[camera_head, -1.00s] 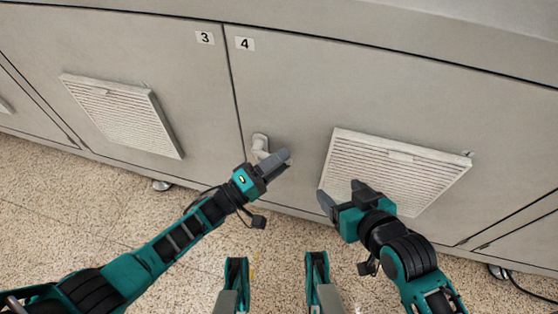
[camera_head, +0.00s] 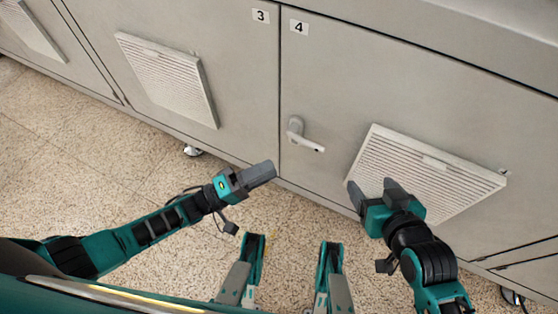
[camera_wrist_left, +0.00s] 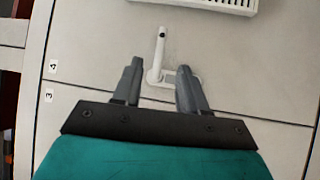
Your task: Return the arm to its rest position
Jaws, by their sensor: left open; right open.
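My left gripper (camera_head: 262,173) is in front of the grey cabinet, below and left of the white door handle (camera_head: 304,135) on door 4, and apart from it. In the left wrist view my left gripper (camera_wrist_left: 158,85) has its two fingers spread with nothing held, and the handle (camera_wrist_left: 157,58) shows beyond and between them. My right gripper (camera_head: 373,190) is open and empty in front of the lower left part of door 4's vent. Its fingers overlap the vent in the picture; I cannot tell the gap.
The cabinet doors carry labels 3 (camera_head: 261,16) and 4 (camera_head: 299,27). White slatted vents stand out on door 3 (camera_head: 170,80) and door 4 (camera_head: 425,170). The speckled floor (camera_head: 90,165) is clear at the left. A cabinet foot (camera_head: 192,151) shows below door 3.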

